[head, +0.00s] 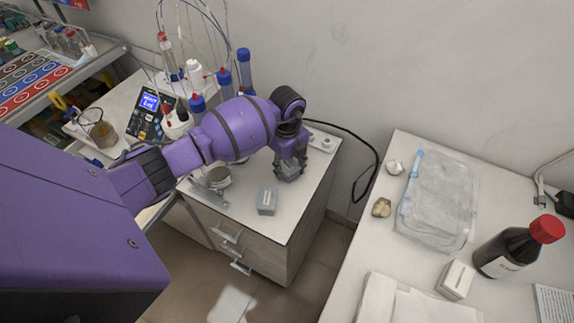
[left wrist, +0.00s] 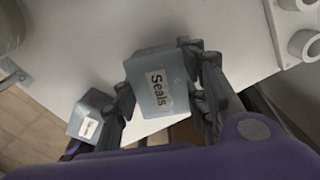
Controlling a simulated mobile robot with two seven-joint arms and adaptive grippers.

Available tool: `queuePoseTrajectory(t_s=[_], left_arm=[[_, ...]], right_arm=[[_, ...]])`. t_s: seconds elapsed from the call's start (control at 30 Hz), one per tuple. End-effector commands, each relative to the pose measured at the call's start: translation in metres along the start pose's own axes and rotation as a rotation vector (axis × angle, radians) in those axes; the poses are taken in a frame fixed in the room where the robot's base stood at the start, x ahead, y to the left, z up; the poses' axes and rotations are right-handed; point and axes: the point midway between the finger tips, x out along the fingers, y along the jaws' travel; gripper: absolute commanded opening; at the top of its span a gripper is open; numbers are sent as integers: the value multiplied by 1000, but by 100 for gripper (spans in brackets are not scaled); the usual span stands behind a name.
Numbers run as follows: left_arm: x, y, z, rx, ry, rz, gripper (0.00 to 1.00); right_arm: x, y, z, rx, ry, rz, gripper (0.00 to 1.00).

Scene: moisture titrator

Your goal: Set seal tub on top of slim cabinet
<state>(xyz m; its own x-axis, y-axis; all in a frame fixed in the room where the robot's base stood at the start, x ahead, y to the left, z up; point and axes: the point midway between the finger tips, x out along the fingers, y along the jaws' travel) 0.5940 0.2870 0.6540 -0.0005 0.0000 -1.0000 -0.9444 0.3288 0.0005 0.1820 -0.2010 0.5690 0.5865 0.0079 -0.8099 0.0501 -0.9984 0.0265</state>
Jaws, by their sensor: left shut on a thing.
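The seal tub (left wrist: 150,88), a small grey-blue tub labelled "Seals", is between the fingers of my left gripper (head: 290,163). The gripper is shut on it and points down. In the head view the tub (head: 289,174) is partly hidden by the fingers, over the back right part of the white top of the slim cabinet (head: 292,222), which has drawers. I cannot tell whether the tub touches the top. A second small grey-blue tub (head: 267,201) stands on the same top, nearer the front; it also shows in the left wrist view (left wrist: 88,112). My right gripper is not in view.
A round metal-and-glass item (head: 216,178) stands left on the cabinet top. A power strip (head: 322,143) lies at its back edge. The titrator (head: 152,112) and bottles stand behind my arm. A gap separates the cabinet from the right table (head: 375,235), which holds a brown bottle (head: 507,248).

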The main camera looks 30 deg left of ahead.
Motion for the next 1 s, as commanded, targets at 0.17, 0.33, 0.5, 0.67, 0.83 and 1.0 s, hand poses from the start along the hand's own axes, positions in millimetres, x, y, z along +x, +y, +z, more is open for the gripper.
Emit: queuePoseTrajectory(t_s=[0.17, 0.33, 0.5, 0.67, 0.83, 1.0], left_arm=[[-1, 0, 0, 0, 0, -1, 11], [-1, 0, 0, 0, 0, -1, 11], [-1, 0, 0, 0, 0, -1, 11], [1, 0, 0, 0, 0, -1, 11], [3, 0, 0, 0, 0, 0, 11], [5, 0, 0, 0, 0, 0, 11]], right_arm=[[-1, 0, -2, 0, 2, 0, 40], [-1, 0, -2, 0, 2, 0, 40], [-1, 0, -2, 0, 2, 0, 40], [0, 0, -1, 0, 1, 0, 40], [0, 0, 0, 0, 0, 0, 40], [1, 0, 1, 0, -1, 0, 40]])
